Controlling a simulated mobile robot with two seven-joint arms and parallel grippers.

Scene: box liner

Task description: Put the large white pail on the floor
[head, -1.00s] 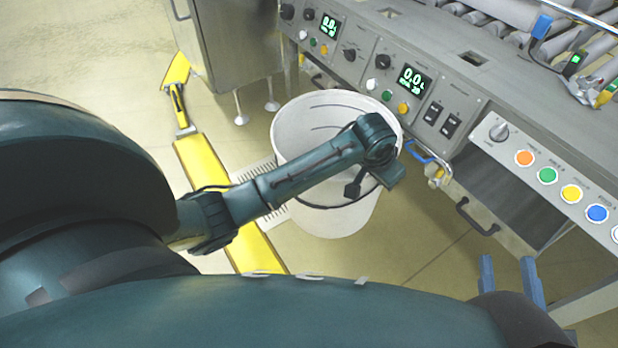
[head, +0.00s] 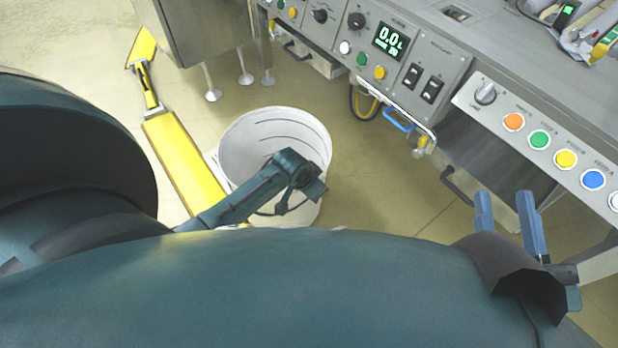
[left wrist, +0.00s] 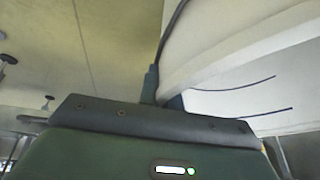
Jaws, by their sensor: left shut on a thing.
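The large white pail (head: 247,152) is upright, left of centre in the head view, with its open top facing up. It also fills the right of the left wrist view (left wrist: 235,72). My left gripper (left wrist: 160,88) is shut on the pail's wall at the rim. In the head view my left arm reaches across the pail's near side and hides part of it, and the fingertips are hidden there. The pail is low over the floor (head: 365,190); I cannot tell whether its base touches. My right gripper (head: 504,200) is open and empty at the lower right.
A grey console (head: 450,75) with displays, switches and coloured buttons runs along the upper right. A yellow bar-like object (head: 180,155) lies left of the pail. A metal cabinet on legs (head: 205,35) stands behind. Floor is clear between pail and console.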

